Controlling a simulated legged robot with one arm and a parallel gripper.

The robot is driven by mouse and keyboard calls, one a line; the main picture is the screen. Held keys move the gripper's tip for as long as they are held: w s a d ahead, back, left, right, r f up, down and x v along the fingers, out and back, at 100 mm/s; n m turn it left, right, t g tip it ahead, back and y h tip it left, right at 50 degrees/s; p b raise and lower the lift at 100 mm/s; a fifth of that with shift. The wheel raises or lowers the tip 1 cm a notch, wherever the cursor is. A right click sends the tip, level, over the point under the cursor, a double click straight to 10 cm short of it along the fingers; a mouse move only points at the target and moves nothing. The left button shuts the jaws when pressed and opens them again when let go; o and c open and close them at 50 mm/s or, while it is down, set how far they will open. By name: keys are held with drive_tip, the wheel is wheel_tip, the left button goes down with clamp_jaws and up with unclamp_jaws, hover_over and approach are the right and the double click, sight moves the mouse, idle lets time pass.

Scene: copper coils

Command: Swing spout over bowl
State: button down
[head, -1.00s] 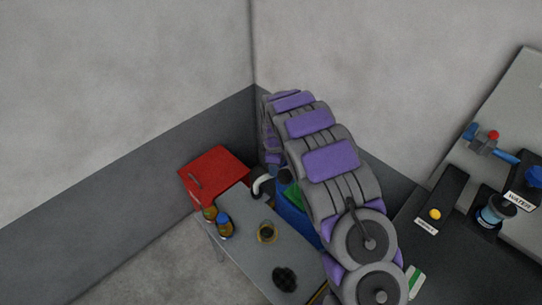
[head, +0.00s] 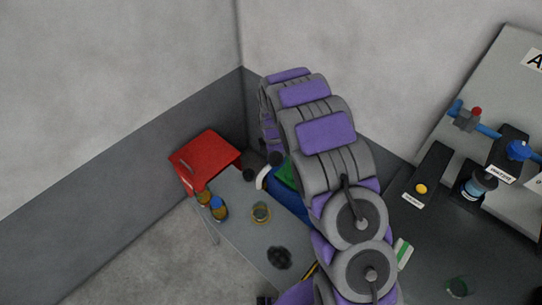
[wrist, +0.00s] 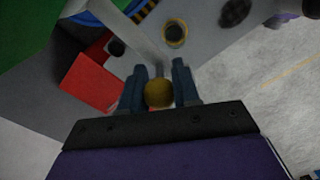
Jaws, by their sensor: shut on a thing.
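In the wrist view a pale grey spout (wrist: 140,45) runs from the blue-rimmed green vessel (wrist: 30,30) at the upper left down to my gripper (wrist: 160,72). My gripper's two dark fingers are shut around a yellow-brown round knob (wrist: 159,93) at the spout's near end. The small gold-rimmed bowl (wrist: 174,34) with a dark inside lies just above and right of the fingers. In the head view the bowl (head: 261,220) stands on the grey table, and the pale spout (head: 263,178) shows behind it. My arm hides part of the vessel.
A red box (head: 205,160) stands at the back left. Amber bottles (head: 218,210) stand on the table's left edge, and a dark round thing (head: 279,257) lies nearer. At right, a dark bench holds a yellow button (head: 421,188), a jar (head: 477,187) and blue piping (head: 487,131).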

drive_tip(key=shift+d, duration=0.1)
drive_tip(key=c, duration=0.8)
unclamp_jaws()
drive_tip(key=shift+d, duration=0.1)
drive_tip(key=shift+r, duration=0.1)
drive_tip(key=shift+r, duration=0.35)
wheel_tip(320, 180, up, 16)
drive_tip(key=shift+r+p, duration=0.2)
drive_tip(key=shift+p, duration=0.1)
